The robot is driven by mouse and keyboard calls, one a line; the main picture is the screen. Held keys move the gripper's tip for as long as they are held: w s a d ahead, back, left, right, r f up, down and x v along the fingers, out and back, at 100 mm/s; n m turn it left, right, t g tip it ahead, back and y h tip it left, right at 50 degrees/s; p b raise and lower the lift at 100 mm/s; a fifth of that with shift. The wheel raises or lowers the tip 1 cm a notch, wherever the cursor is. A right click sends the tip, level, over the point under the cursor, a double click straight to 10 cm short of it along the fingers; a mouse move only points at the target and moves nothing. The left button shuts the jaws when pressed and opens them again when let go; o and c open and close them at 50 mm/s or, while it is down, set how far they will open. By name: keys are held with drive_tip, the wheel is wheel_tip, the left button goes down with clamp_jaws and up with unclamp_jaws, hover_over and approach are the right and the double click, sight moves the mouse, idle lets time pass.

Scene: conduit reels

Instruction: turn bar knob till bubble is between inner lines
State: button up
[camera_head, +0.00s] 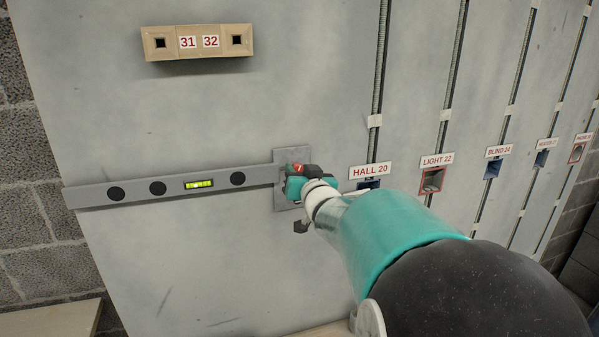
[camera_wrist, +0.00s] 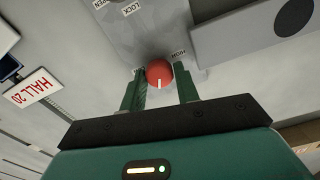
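A grey level bar (camera_head: 130,189) is on the wall panel, tilted slightly up to the right. Its green vial (camera_head: 199,184) has a bright bubble near the middle; its place against the inner lines is too small to tell. The red bar knob (camera_wrist: 159,73) with a white mark is on a grey plate at the bar's right end (camera_head: 292,160). My gripper (camera_wrist: 160,75) has its two green fingers on either side of the knob, with small gaps visible, so it looks open. In the head view, my gripper (camera_head: 300,178) covers most of the knob.
The HALL 20 sign (camera_head: 370,170) and LIGHT 22 box (camera_head: 432,181) are to the right. A beige block marked 31 and 32 (camera_head: 198,42) is above. The panel below the bar is clear.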

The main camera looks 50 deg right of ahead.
drive_tip(key=c, duration=0.5)
drive_tip(key=shift+o, duration=0.2)
drive_tip(key=shift+n, duration=1.9)
drive_tip(key=o, duration=1)
drive_tip(key=shift+c, duration=0.2)
drive_tip(key=v, duration=1.4)
drive_tip(key=shift+w, duration=0.15)
